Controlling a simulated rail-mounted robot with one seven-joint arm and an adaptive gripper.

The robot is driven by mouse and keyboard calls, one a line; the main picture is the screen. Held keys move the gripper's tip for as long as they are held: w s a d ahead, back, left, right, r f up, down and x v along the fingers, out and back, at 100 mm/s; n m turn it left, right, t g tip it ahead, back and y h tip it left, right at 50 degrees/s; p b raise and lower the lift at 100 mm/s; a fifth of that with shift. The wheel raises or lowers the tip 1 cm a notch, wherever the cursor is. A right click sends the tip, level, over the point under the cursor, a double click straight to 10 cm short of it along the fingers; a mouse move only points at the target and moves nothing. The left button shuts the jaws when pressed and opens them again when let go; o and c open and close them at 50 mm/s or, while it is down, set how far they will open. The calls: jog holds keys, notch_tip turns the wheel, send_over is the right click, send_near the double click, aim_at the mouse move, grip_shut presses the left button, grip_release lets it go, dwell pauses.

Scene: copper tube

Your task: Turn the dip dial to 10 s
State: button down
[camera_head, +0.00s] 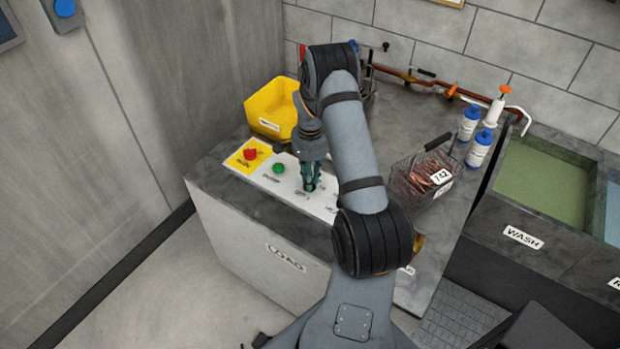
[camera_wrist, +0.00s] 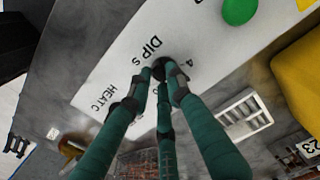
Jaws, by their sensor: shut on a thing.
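The dip dial (camera_wrist: 159,68) is a small dark knob on the white control panel (camera_wrist: 110,72), beside the printed words "DIP S". A "4" mark shows to its right in the wrist view; the other marks and the dial's pointer are hidden or too small to read. My gripper (camera_wrist: 160,76) has its green fingers closed around the dial from above. In the head view my gripper (camera_head: 311,186) points down onto the white panel (camera_head: 290,191), and the dial is hidden behind the fingers.
A green button (camera_head: 278,168) and a red knob on a yellow plate (camera_head: 249,154) sit left of my gripper. A yellow bin (camera_head: 270,110) stands behind. A wire basket of copper pieces (camera_head: 424,178) and blue-capped bottles (camera_head: 480,148) stand to the right.

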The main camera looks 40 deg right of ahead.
jog(key=shift+f+b, duration=0.1)
jog(key=shift+b, duration=0.25)
jog(key=shift+f+m+b, duration=0.1)
jog(key=shift+m+b, duration=0.9)
jog(key=shift+b, duration=0.1)
jog(key=m+b, duration=0.2)
jog(key=b, duration=0.1)
jog(key=shift+w+a+f+m, duration=0.1)
jog(key=shift+m, duration=0.3)
jog(key=m+b, duration=0.3)
jog(key=m, duration=0.1)
jog(key=shift+w+b, duration=0.1)
jog(key=shift+b, duration=0.2)
jog(key=shift+r+m+b, duration=0.25)
jog(key=shift+m+b, duration=0.65)
jog(key=shift+m, duration=0.4)
jog(key=c, duration=1.6)
grip_release()
